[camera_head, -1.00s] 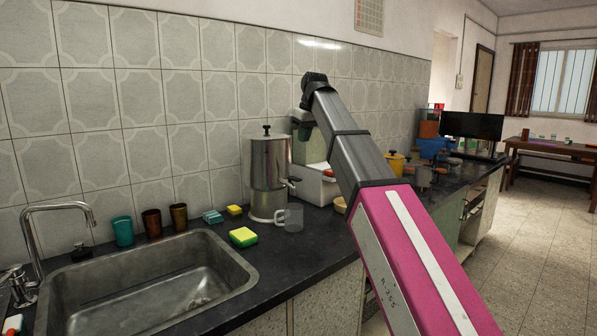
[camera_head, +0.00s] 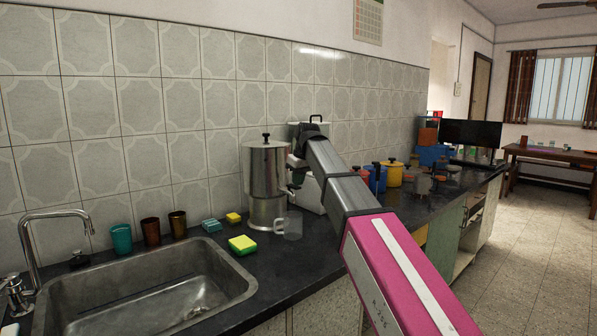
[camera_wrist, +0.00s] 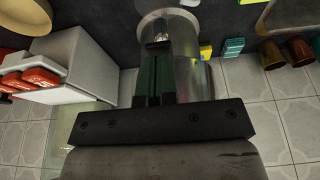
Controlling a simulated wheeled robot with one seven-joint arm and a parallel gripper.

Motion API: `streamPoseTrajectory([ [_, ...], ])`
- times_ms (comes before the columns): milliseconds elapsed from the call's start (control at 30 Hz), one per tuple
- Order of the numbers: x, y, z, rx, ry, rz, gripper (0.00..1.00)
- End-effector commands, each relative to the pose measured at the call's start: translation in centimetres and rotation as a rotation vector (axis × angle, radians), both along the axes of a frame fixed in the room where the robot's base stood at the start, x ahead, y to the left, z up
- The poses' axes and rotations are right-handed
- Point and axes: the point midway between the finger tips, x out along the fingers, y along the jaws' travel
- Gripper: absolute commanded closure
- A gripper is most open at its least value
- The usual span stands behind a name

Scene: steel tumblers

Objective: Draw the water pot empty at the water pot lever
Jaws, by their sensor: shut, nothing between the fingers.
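The steel water pot (camera_head: 266,185) stands upright on the dark counter, with a black knob on its lid. Its tap and lever (camera_head: 291,189) stick out at the lower right side. In the wrist view the pot (camera_wrist: 197,80) appears upside down behind my gripper (camera_wrist: 158,60). The fingers are shut and empty, with their tips close to the tap (camera_wrist: 162,38); whether they touch the lever I cannot tell. A clear mug (camera_head: 293,226) stands on the counter beneath the tap. In the head view my arm's end is beside the pot and the fingers are hardly visible.
A sink (camera_head: 150,290) is at the left front. A white box (camera_wrist: 70,65) with red items is beside the pot. Coloured pots (camera_head: 395,174) stand farther along the counter.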

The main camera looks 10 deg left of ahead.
Motion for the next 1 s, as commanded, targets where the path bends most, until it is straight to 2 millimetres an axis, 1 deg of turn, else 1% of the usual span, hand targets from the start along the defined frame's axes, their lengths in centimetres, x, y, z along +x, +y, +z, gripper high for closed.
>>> streamPoseTrajectory([
  [100,0.0,0.0,-0.4,0.0,0.0,0.0,1.0],
  [467,-0.1,-0.1,-0.6,0.005,-0.005,0.0,1.0],
  [633,-0.7,-0.6,-1.3,0.076,-0.066,-0.001,1.0],
  [800,-0.9,-0.8,-1.9,0.154,-0.137,0.0,1.0],
  [867,-0.9,-0.9,-2.1,0.166,-0.147,0.0,1.0],
  [1000,-0.6,-0.7,-1.9,0.164,-0.145,0.0,1.0],
])
